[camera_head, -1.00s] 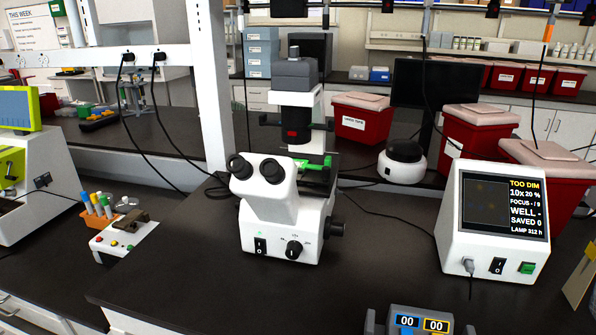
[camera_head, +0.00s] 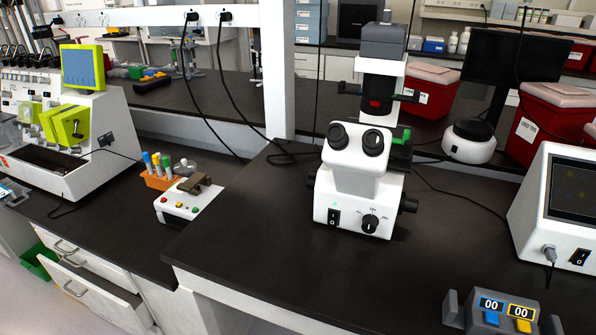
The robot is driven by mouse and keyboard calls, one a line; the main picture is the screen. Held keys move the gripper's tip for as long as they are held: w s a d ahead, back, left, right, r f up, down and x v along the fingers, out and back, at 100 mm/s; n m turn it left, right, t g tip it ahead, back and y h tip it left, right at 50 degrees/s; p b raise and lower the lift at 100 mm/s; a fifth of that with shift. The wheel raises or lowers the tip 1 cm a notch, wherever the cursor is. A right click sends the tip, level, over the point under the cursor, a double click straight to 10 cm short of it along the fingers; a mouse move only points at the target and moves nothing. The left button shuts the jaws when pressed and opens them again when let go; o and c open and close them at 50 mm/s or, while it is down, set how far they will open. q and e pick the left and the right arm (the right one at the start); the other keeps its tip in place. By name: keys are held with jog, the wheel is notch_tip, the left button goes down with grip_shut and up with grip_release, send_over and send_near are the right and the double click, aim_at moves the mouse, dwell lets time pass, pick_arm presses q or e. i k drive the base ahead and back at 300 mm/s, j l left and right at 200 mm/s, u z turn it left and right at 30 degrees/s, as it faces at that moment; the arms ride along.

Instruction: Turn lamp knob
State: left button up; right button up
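The white microscope (camera_head: 352,180) stands upright on the black bench, with twin eyepieces facing me and a dark camera on top. The lamp knob (camera_head: 370,223) is a round black dial with a light pointer mark, low on the microscope's front. A black rocker switch (camera_head: 333,217) sits to its left, and a larger black side knob (camera_head: 408,205) sticks out on the right. Neither of my grippers shows in the head view.
A monitor box (camera_head: 567,205) stands at right, its screen partly cut off. A counter (camera_head: 503,309) with two "00" displays is at the front right. A tube rack (camera_head: 160,178) and small button box (camera_head: 185,200) are at left. The bench before the microscope is clear.

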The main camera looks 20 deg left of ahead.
aim_at(312, 173)
jog(key=j+z, duration=0.1)
jog(key=j, duration=0.35)
jog(key=k+j, duration=0.1)
jog(key=j, duration=0.3)
jog(key=k+j+z, duration=0.15)
jog(key=j, duration=0.75)
jog(key=k+j+z, duration=0.15)
jog(key=j, duration=0.25)
